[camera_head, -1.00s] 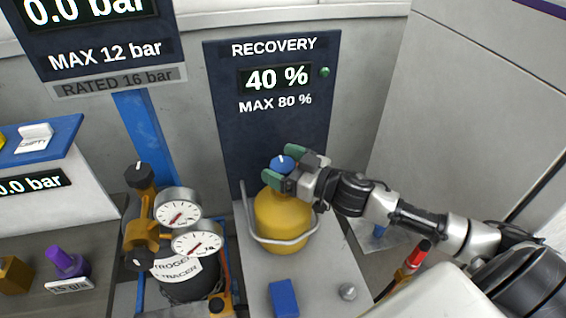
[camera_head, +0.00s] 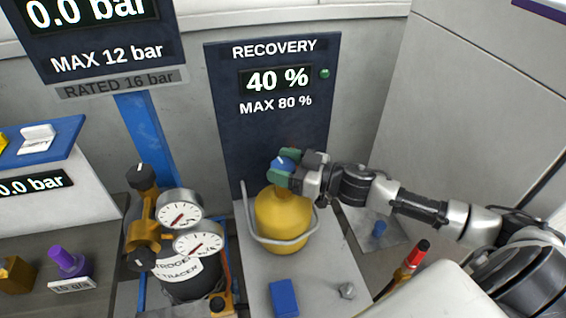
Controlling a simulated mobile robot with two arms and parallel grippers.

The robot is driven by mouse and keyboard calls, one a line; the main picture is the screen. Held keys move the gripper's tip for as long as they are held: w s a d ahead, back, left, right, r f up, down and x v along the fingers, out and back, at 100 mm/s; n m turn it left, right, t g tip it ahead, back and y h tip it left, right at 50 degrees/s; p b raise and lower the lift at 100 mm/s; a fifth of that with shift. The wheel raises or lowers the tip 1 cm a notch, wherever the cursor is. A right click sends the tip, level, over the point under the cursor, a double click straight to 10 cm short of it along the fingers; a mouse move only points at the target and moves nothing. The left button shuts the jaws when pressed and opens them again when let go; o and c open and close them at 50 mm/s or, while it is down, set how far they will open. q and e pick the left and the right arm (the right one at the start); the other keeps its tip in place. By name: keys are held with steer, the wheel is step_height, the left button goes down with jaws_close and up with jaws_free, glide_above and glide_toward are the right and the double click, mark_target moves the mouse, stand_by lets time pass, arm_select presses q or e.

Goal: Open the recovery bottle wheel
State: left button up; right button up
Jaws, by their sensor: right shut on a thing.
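The recovery bottle (camera_head: 283,222) is a yellow cylinder standing upright on a grey platform, below the RECOVERY panel. Its blue wheel (camera_head: 280,163) is on top and has a white mark that now points to the upper right. My right gripper (camera_head: 284,168) reaches in from the right at the top of the bottle. Its green-padded fingers are shut on the wheel and cover part of it. My left gripper is not in view.
The RECOVERY panel (camera_head: 272,120) behind the bottle reads 40 % and MAX 80 %, with a green light. A metal rail (camera_head: 262,236) curves around the bottle. A dark nitrogen cylinder (camera_head: 192,278) with two gauges stands left. A blue block (camera_head: 284,297) lies in front.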

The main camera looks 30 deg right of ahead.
steer(key=shift+w+d+r+n+g+y, duration=0.1)
steer(key=shift+r+n+g+y, duration=0.05)
steer(key=shift+n+g+y, duration=1.65)
steer(key=shift+g, duration=0.4)
steer(key=n+g+y, duration=0.1)
steer(key=g, duration=0.1)
steer(key=n+g, duration=0.1)
steer(key=g, duration=0.1)
steer(key=shift+f+n+y, duration=0.2)
steer(key=shift+n+y, duration=0.2)
steer(key=n+g+b, duration=0.2)
steer(key=g, duration=0.1)
steer(key=n+g+b, duration=0.1)
steer(key=n+g, duration=0.1)
steer(key=g, duration=0.1)
steer(key=shift+f+g+y+b, duration=0.1)
steer(key=shift+g+y+b, duration=0.3)
steer(key=shift+n+g+h+b, duration=0.7)
steer(key=shift+n+g+b, duration=0.75)
steer(key=shift+n+g, duration=0.9)
steer(key=shift+m+g, duration=0.25)
steer(key=shift+g, duration=0.3)
